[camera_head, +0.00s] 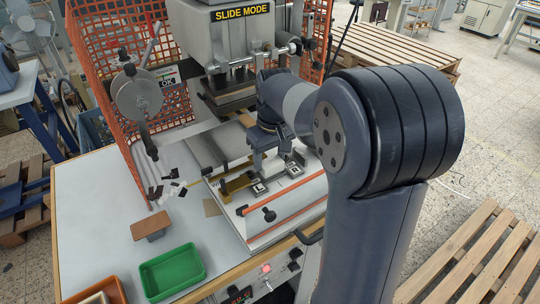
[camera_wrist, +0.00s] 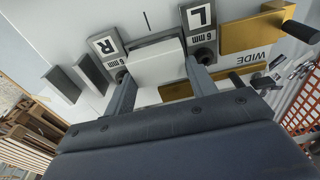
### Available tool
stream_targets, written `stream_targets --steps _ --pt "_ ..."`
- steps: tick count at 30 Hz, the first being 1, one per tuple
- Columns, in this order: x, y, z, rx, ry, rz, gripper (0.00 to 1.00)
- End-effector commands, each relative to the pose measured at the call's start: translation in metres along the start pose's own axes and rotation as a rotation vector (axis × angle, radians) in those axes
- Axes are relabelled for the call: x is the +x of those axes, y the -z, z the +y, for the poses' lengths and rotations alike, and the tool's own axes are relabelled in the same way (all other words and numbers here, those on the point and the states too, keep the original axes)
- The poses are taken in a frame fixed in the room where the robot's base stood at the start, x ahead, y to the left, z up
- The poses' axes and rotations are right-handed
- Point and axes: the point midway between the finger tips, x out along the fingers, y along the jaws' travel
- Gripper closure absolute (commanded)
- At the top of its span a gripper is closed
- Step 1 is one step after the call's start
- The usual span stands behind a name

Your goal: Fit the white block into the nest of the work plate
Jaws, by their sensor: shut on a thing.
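My gripper (camera_wrist: 160,73) is shut on the white block (camera_wrist: 156,66), with one finger at each side of it. In the wrist view the block is between the grey stop marked R (camera_wrist: 104,46) and the grey stop marked L (camera_wrist: 200,17), close to both. In the head view my gripper (camera_head: 271,162) points down over the work plate (camera_head: 290,205), and the block is mostly hidden there by the fingers. The nest floor is covered by the block and gripper. I cannot tell whether the block is seated or just above the plate.
A brass piece marked WIDE (camera_wrist: 250,32) lies beside the L stop. An orange bar (camera_head: 285,194) runs along the plate's front. The press head (camera_head: 240,50) stands behind. A green tray (camera_head: 171,272) and a brown block (camera_head: 151,226) are on the table at left.

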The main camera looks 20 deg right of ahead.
Motion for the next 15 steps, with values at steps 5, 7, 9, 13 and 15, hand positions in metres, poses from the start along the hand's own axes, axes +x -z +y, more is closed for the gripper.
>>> stream_targets --steps 5,7,9,13,15 --pt "0.006 -0.001 0.0 0.0 0.0 0.0 0.73" --pt "0.007 -0.001 0.0 0.0 0.0 0.0 0.73" --pt "0.009 -0.001 0.0 0.0 0.0 0.0 0.73" --pt "0.012 -0.001 0.0 0.0 0.0 0.0 0.73" --pt "0.014 -0.001 0.0 0.0 0.0 0.0 0.73"
